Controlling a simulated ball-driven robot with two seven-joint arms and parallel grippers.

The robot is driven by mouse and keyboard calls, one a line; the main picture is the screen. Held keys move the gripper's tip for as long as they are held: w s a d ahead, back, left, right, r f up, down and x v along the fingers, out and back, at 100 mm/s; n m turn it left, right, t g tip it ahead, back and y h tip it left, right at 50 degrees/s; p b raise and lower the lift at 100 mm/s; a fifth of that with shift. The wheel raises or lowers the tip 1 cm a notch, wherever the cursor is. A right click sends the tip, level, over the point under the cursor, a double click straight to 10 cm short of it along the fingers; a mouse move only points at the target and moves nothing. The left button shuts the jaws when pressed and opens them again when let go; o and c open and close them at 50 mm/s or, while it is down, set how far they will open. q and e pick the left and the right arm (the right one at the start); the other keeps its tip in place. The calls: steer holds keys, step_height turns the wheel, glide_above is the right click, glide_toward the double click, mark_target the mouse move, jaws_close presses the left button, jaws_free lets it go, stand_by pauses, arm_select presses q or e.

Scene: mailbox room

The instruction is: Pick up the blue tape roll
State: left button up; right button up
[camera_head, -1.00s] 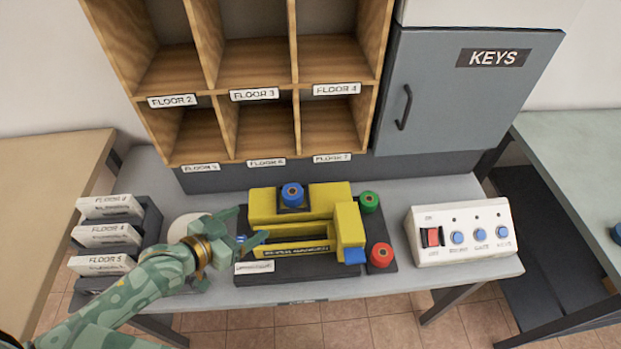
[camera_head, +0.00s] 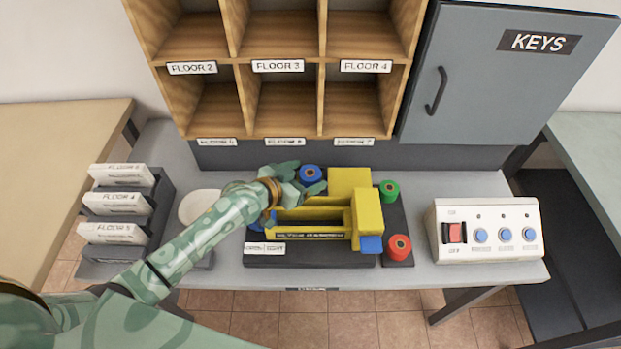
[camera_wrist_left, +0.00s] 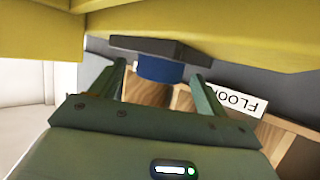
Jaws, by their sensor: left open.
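The blue tape roll (camera_head: 310,173) sits at the back of the yellow tape machine (camera_head: 368,212), left of its raised yellow block. My right gripper is not in view.
A green roll (camera_head: 389,190) and a red roll (camera_head: 399,247) stand right of the machine. A white switch box (camera_head: 487,262) is farther right. A letter rack (camera_head: 167,200) and a white round dish (camera_head: 199,207) are at left. Pigeonholes (camera_head: 283,68) rise behind.

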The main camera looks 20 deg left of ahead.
arm_select(q)
steer(key=shift+w+d+f, duration=0.1)
steer(key=shift+w+d, duration=0.15)
steer(key=c, duration=1.1)
steer(key=shift+o, duration=0.2)
